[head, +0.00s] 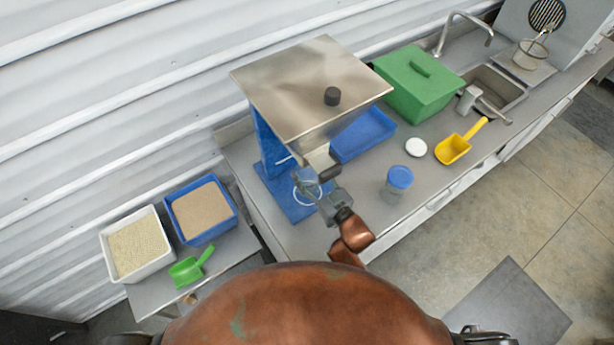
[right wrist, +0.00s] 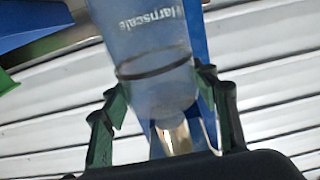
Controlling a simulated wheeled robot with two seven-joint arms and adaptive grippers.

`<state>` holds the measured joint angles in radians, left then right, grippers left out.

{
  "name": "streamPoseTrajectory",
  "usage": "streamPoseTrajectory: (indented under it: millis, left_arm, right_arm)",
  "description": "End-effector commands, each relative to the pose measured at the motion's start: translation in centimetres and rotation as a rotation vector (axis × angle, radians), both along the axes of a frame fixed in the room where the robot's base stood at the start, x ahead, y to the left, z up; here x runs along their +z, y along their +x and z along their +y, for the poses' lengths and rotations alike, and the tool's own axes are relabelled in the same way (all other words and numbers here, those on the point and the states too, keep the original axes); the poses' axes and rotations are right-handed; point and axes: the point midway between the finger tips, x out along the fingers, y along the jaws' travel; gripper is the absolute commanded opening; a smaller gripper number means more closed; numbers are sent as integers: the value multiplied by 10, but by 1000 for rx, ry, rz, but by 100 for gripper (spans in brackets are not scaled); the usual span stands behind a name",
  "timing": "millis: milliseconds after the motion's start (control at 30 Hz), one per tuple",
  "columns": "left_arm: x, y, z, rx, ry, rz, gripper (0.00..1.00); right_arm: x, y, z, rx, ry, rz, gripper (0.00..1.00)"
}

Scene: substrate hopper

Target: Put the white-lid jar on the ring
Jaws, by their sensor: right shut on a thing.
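My right gripper (head: 322,199) reaches to the blue stand (head: 274,193) of the metal hopper. In the right wrist view its green fingers (right wrist: 165,105) are on both sides of a clear jar (right wrist: 150,35) with a dark band and white lettering, shut on it. In the head view the clear jar (head: 306,178) shows small under the hopper spout, at the white ring (head: 296,198) on the stand's base. I cannot tell whether it touches the ring. A white lid (head: 416,147) lies apart on the counter. My left gripper is not in view.
A blue-lid jar (head: 399,177) and a yellow scoop (head: 454,149) are right of the hopper (head: 310,85). A blue tray (head: 388,129) and a green box (head: 418,88) stand behind. Two filled bins and a green scoop (head: 188,270) are on the left table. The counter's front is mostly clear.

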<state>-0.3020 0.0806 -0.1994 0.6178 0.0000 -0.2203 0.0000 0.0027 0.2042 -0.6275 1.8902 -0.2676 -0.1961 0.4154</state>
Motion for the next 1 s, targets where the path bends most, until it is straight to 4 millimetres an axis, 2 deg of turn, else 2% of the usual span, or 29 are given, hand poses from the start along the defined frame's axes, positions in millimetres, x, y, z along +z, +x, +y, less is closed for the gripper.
streamPoseTrajectory:
  millis: [133,367,733,767,1000]
  left_arm:
    - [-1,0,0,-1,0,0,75]
    - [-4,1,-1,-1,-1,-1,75]
    - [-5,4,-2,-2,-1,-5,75]
    - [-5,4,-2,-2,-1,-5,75]
    - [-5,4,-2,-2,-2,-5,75]
  right_arm:
    - [-6,3,2,0,0,0,9]
    - [-35,2,2,0,0,0,9]
    - [-39,2,1,0,-1,-1,9]
    - [-39,2,1,0,-1,0,56]
    - [-38,2,1,0,-1,0,72]
